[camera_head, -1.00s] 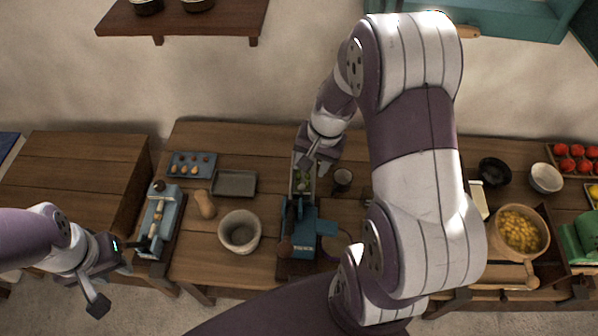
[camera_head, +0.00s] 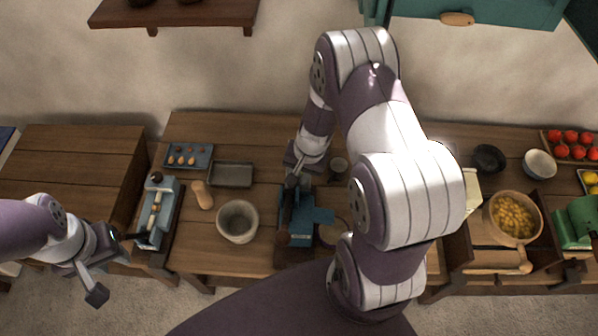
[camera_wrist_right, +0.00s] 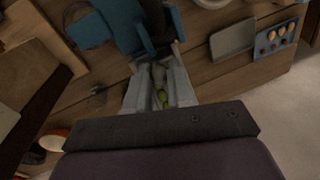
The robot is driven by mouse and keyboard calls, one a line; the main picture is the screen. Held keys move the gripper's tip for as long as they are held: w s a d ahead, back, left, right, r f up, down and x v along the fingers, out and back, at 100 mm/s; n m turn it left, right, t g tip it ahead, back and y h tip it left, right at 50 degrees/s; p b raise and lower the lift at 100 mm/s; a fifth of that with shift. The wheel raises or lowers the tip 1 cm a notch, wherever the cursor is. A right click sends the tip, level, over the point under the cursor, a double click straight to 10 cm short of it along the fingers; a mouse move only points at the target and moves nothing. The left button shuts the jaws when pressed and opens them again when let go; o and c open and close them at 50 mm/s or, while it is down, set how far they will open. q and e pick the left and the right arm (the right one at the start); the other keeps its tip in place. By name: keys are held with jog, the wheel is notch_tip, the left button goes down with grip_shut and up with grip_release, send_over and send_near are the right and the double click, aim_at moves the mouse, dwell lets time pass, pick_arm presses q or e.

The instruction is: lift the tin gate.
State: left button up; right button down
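A blue machine (camera_head: 299,228) stands on the middle bench, with a dark upright part at its back; it also shows in the right wrist view (camera_wrist_right: 127,22). I cannot make out for sure which part is the tin gate. My right gripper (camera_head: 291,183) is at the back of this machine, pointing down. In the right wrist view its fingers (camera_wrist_right: 160,65) are apart, with green items (camera_wrist_right: 163,95) seen between them and the dark part (camera_wrist_right: 158,25) just past the tips. I cannot tell whether they touch it. My left gripper (camera_head: 108,276) is open and empty, low at the left.
A pale pot (camera_head: 237,222), a grey tray (camera_head: 232,174), a wooden pestle-like piece (camera_head: 202,195) and another blue device (camera_head: 157,212) stand left of the machine. A small dark cup (camera_head: 338,165) is close to my right gripper. A bowl of yellow pieces (camera_head: 514,216) is at right.

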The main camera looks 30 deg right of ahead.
aim_at(308, 187)
notch_tip(308, 187, up, 3)
jog(key=shift+w+f+p, duration=0.1)
jog(key=shift+f+p, duration=0.1)
jog(key=shift+p, duration=0.55)
jog(key=shift+f, duration=0.1)
jog(key=c, duration=1)
grip_release()
jog(key=shift+d, duration=0.1)
jog(key=r, duration=0.4)
jog(key=s+d+r+b, duration=0.1)
jog(key=r, duration=0.3)
jog(key=r+b, duration=0.1)
jog(key=r, duration=0.3)
jog(key=shift+s+d+r, duration=0.2)
jog(key=shift+s+d, duration=0.1)
jog(key=shift+d, duration=0.1)
